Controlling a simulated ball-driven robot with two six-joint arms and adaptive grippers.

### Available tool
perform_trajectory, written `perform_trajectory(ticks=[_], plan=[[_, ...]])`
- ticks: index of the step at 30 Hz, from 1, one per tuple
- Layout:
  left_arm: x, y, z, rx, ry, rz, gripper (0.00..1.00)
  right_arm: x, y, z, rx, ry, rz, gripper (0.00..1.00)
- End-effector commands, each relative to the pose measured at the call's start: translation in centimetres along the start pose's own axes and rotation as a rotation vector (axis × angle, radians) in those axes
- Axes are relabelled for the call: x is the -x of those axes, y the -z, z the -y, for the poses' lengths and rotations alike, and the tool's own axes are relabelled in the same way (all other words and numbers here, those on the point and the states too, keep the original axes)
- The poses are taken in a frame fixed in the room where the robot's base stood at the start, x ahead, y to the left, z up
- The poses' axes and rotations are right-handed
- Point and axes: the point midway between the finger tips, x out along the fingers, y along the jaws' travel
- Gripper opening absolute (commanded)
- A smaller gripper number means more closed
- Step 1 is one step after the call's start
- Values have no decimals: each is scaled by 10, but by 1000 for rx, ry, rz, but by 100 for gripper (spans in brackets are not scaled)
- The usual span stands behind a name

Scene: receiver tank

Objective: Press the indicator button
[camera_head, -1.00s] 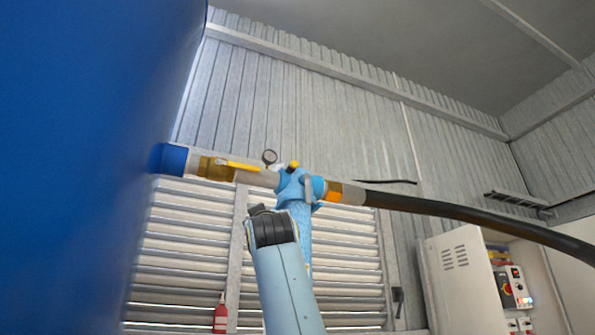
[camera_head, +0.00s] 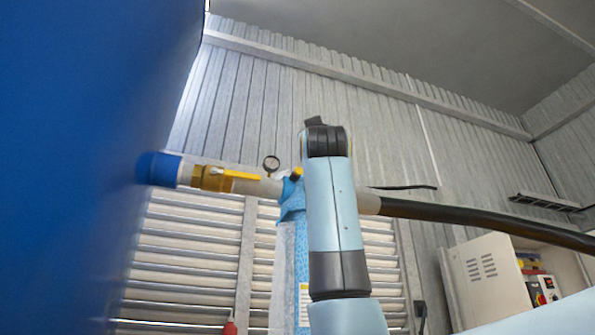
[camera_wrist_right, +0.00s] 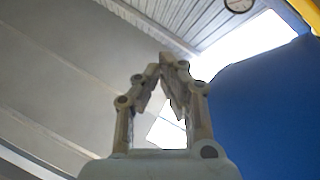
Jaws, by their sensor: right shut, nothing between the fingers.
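A small yellow-orange button or cap (camera_head: 296,173) sits on top of the blue fitting (camera_head: 291,200) in the pipe line in the head view; I cannot tell for sure that it is the indicator button. My light-blue arm rises in front of the pipe just right of the fitting and hides part of it. My right gripper (camera_wrist_right: 170,65) shows in the right wrist view, pointing up, its fingertips together and empty. It touches nothing visible there. The head view does not show its fingers. My left gripper is not in view.
A large blue tank (camera_head: 80,150) fills the left; it also shows in the wrist view (camera_wrist_right: 265,110). A yellow-handled valve (camera_head: 215,178) and a round gauge (camera_head: 271,164) sit left of the fitting. A black hose (camera_head: 470,220) runs right. An open cabinet (camera_head: 490,275) stands lower right.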

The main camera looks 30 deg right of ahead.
Motion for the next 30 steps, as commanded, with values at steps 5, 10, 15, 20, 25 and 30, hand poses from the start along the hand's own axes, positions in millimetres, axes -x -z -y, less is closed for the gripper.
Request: perform_trajectory(ticks=[5, 10, 15, 20, 25, 30], plan=[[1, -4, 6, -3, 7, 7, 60, -3, -3, 2, 1, 1, 3, 0], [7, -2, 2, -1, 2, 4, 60, -15, -10, 10, 3, 1, 5, 0], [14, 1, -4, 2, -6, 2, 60, -33, -23, 22, 3, 1, 5, 0], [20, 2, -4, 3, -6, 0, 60, -47, -34, 33, 3, 2, 4, 0], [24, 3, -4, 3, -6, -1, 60, -57, -42, 41, 2, 0, 3, 0], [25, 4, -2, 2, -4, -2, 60, -61, -46, 45, 1, 1, 2, 0]])
